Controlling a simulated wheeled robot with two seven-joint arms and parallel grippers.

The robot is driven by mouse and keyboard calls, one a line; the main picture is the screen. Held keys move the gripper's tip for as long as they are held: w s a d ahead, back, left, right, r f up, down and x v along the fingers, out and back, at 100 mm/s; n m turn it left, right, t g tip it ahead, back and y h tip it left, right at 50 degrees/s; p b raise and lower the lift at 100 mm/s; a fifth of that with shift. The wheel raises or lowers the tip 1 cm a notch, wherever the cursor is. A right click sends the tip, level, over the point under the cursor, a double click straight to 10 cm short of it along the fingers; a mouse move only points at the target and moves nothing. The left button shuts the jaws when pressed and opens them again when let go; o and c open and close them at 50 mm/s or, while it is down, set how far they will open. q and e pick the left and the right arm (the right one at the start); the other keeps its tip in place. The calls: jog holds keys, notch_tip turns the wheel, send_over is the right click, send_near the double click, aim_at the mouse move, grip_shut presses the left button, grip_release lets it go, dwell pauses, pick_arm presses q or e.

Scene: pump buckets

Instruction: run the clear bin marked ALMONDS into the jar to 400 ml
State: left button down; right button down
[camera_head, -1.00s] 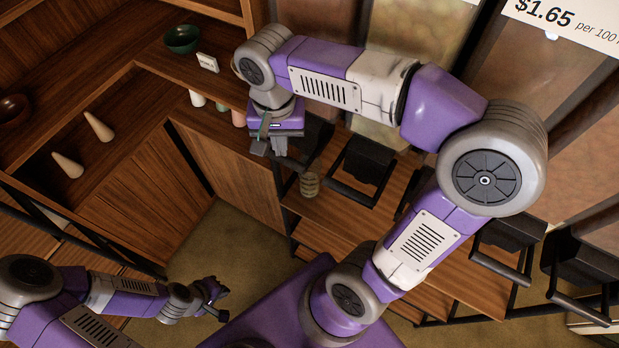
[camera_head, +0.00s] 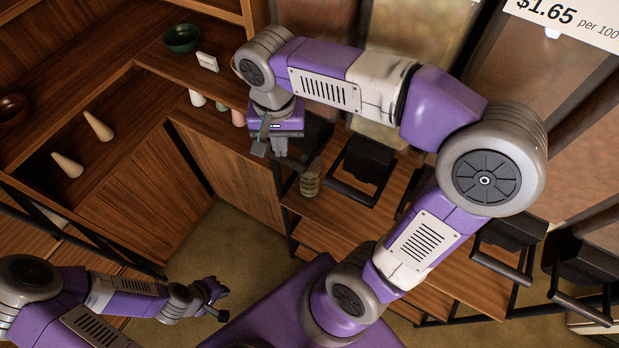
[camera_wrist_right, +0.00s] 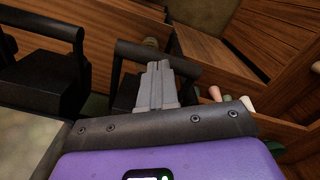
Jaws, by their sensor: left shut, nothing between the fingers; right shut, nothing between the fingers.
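The jar (camera_head: 310,184), small and banded with something tan inside, stands on the wooden shelf under the dispensers; its fill level is too small to read. My right gripper (camera_head: 279,147) is shut and empty, pointing down at the leftmost black dispenser, up and left of the jar. In the right wrist view its fingers (camera_wrist_right: 158,85) are shut, against or just over a black bar handle (camera_wrist_right: 155,52); I cannot tell if they touch. My left gripper (camera_head: 216,298) is shut and empty, low over the floor. No ALMONDS label is legible; my right arm hides parts of the bins.
Clear bins (camera_head: 432,28) line the back, with more black pump handles (camera_head: 500,268) to the right. A price card (camera_head: 570,22) reads $1.65.

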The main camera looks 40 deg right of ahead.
jog(key=shift+f, duration=0.2)
jog(key=shift+f, duration=0.35)
jog(key=shift+f+b, duration=0.1)
jog(key=shift+b, duration=0.2)
jog(key=shift+f, duration=0.3)
jog(key=shift+f+b, duration=0.15)
jog(key=shift+b, duration=0.15)
jog(key=shift+f, duration=0.4)
dwell(0.3)
jog(key=shift+f+b, duration=0.3)
jog(key=shift+b, duration=0.15)
